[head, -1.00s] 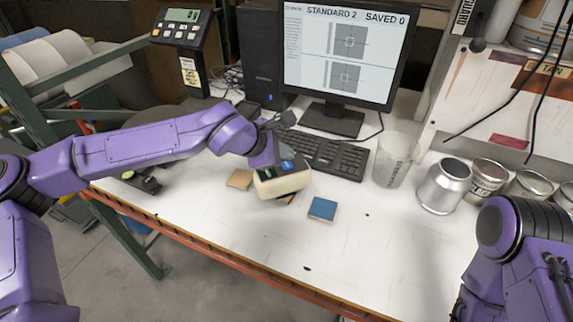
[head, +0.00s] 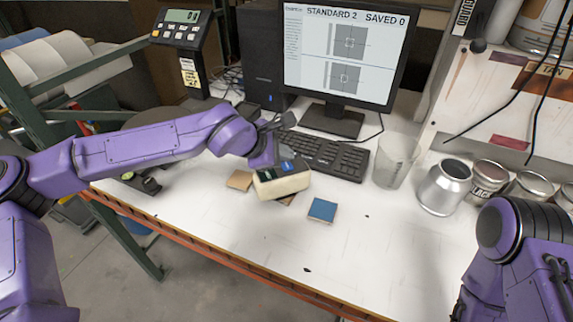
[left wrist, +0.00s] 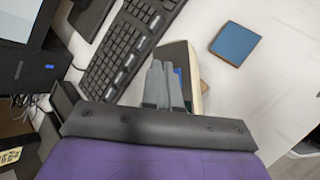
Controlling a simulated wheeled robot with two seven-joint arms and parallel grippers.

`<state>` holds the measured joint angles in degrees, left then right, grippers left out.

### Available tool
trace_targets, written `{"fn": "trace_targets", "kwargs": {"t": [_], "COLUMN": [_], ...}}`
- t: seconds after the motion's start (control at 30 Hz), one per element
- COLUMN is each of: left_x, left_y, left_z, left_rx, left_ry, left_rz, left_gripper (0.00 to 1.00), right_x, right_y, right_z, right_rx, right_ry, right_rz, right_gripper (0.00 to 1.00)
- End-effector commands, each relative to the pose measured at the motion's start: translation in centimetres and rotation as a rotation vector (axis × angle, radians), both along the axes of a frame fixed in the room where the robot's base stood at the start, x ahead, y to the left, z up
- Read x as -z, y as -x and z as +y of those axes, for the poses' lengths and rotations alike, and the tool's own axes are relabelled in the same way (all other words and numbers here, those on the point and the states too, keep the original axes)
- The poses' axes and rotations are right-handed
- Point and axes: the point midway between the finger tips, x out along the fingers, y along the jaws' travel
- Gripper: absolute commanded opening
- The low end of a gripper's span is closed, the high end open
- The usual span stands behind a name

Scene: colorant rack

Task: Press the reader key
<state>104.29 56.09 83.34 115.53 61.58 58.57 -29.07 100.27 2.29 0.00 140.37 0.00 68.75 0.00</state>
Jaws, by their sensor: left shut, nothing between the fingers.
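The reader (head: 282,184) is a cream block with a dark top and a blue patch, standing on the white table left of centre. It also shows in the left wrist view (left wrist: 195,80), partly hidden behind my fingers. The blue patch (left wrist: 178,75) shows beside the fingertips there. My left gripper (head: 277,157) is shut and empty, its fingers pointing down at the reader's top. In the left wrist view the closed fingers (left wrist: 158,72) overlap the reader; I cannot tell whether they touch it. My right gripper is not in view; only my right arm shows at the right edge.
A tan tile (head: 240,180) and a blue tile (head: 322,210) lie either side of the reader. The keyboard (head: 325,156) is close behind it. The monitor (head: 345,50) reads "STANDARD 2" and "SAVED 0". A clear cup (head: 395,160) and metal cans (head: 445,187) stand right. The front table is mostly clear.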

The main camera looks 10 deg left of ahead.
Motion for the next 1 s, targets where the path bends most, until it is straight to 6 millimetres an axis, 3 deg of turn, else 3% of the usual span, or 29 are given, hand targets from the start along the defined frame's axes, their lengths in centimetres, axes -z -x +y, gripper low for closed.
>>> {"fn": "trace_targets", "kwargs": {"t": [1.0], "left_x": [0.83], "left_y": [0.01], "left_z": [-0.06], "left_rx": [0.000], "left_ry": [0.000], "left_rz": [0.000], "left_gripper": [0.00], "right_x": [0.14], "right_y": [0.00], "right_z": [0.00], "right_rx": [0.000], "right_ry": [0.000], "right_rz": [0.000], "right_gripper": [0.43]}}
